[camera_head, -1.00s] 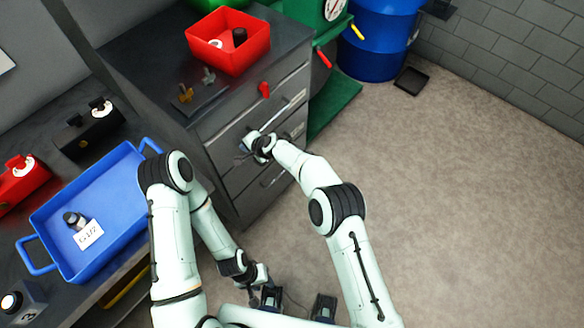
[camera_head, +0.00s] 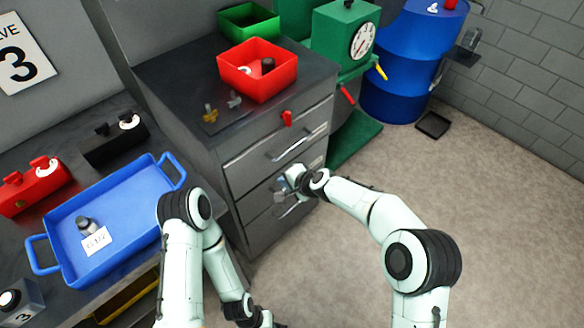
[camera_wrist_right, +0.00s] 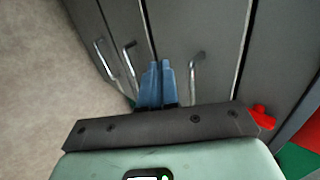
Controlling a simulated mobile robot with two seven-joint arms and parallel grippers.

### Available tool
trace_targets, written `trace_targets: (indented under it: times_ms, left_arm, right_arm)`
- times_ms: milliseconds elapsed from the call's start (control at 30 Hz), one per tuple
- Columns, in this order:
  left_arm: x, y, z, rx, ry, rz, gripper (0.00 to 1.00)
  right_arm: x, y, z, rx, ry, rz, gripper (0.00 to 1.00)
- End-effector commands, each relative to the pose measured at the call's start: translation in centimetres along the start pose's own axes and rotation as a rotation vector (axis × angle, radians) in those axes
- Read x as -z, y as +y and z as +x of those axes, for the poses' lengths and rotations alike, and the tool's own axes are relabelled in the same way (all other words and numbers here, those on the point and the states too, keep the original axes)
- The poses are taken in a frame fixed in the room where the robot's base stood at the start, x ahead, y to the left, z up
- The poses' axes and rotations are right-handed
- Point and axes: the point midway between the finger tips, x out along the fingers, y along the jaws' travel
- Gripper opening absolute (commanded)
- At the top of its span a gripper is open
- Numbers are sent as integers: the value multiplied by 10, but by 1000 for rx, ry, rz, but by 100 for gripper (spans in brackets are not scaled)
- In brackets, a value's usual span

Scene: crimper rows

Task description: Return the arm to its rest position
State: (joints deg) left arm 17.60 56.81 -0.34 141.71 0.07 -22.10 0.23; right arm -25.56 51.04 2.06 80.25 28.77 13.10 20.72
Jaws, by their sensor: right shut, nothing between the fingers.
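My right arm reaches from the lower right toward the grey drawer cabinet (camera_head: 240,165). Its gripper (camera_head: 283,189) is in front of the lower drawer fronts. In the right wrist view, the blue fingers (camera_wrist_right: 157,83) are together with nothing between them, pointing at the drawer fronts. A bar handle (camera_wrist_right: 195,80) shows just right of them; I cannot tell the exact gap. The drawers look shut. My left arm (camera_head: 183,265) hangs at the lower left, folded downward, and its fingers are cut off by the bottom edge.
A red bin (camera_head: 257,88), a green bin (camera_head: 248,24) and small brass parts (camera_head: 211,114) are on the cabinet. A blue tray (camera_head: 125,220) is on the bench at left. A green machine (camera_head: 335,45) and blue drum (camera_head: 402,65) stand behind.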

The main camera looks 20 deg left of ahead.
Motion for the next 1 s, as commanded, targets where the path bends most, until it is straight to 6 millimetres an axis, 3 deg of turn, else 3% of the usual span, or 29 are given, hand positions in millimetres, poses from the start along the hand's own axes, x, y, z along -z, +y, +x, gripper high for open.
trace_targets:
  times_ms: [267,367,467,567,700,767,900,1000]
  left_arm:
    - [0,0,0,0,0,0,39]
    - [0,0,-1,0,1,0,39]
    - [1,2,-4,-1,2,1,39]
    - [1,4,-9,-1,4,1,39]
    - [2,7,-17,-2,7,2,39]
    - [3,8,-20,-3,8,3,39]
    - [5,12,-28,-4,12,4,39]
    - [6,14,-34,-5,15,5,39]
  right_arm:
    - [0,2,-2,-2,0,1,0]
    - [5,19,-1,-27,7,1,0]
    - [12,63,0,-92,19,-5,0]
    - [18,132,-4,-190,26,-15,0]
    - [10,238,-25,-333,12,-38,0]
    - [-1,281,-39,-388,-8,-46,0]
    - [-42,370,-81,-496,-77,-62,0]
    - [-82,414,-116,-541,-140,-68,0]
